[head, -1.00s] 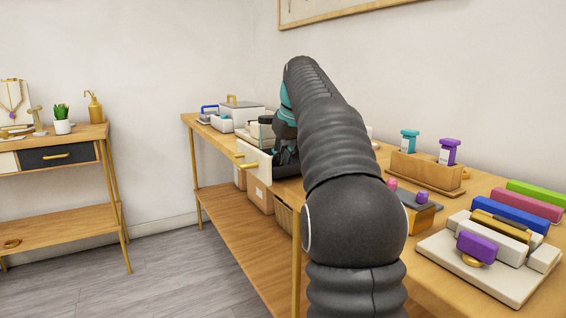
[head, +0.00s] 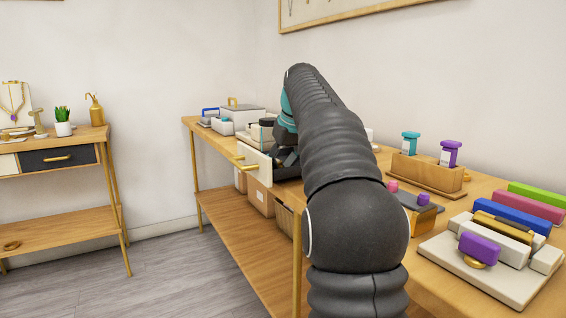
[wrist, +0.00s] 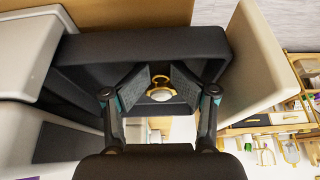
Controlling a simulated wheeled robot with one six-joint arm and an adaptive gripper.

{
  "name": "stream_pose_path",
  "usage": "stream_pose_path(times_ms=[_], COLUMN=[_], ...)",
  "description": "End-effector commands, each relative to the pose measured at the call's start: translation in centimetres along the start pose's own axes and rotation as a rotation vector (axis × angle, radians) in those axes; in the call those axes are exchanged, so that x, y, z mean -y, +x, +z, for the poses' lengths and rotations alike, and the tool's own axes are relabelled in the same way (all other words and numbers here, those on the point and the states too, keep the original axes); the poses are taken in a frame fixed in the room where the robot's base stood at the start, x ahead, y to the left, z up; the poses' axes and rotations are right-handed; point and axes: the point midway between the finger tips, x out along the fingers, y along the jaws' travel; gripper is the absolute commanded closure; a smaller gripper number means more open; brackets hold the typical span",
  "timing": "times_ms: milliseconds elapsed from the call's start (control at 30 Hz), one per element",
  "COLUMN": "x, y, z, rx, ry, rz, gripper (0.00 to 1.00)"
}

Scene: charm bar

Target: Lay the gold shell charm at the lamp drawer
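A pulled-out drawer with a pale front and gold handle (head: 254,160) is at the left end of the long wooden table; I cannot tell from any label that it is the lamp drawer. In the wrist view its pale front (wrist: 246,62) is at right, beside a dark frame (wrist: 145,43). My gripper (wrist: 161,74) points into this dark-walled space, fingers apart. A small gold piece (wrist: 160,95), likely the shell charm, shows between the fingertips. I cannot tell whether the fingers touch it or it lies beyond them. My arm hides most of this in the head view.
A white box with a gold handle (head: 241,115) stands behind the drawer. At right are a wooden holder (head: 428,173) with teal and purple stamps, and a pale board (head: 470,273) with coloured blocks. A separate side table (head: 60,219) stands far left across open floor.

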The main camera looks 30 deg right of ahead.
Motion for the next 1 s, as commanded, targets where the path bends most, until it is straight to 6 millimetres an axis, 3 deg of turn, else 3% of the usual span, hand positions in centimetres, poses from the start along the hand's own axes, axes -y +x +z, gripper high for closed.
stream_pose_path(times_ms=[33,267,433,1000], x=[-0.1,0.0,0.0,0.0], y=[0.8,0.6,-0.5,-11.2], z=[0.5,0.4,-0.1,-0.5], rx=[0.02,0.017,0.012,0.003], ry=[0.003,0.002,0.001,0.001], rz=[-0.004,-0.003,-0.002,0.0], gripper=[0.57,0.57,0.57,0.57])
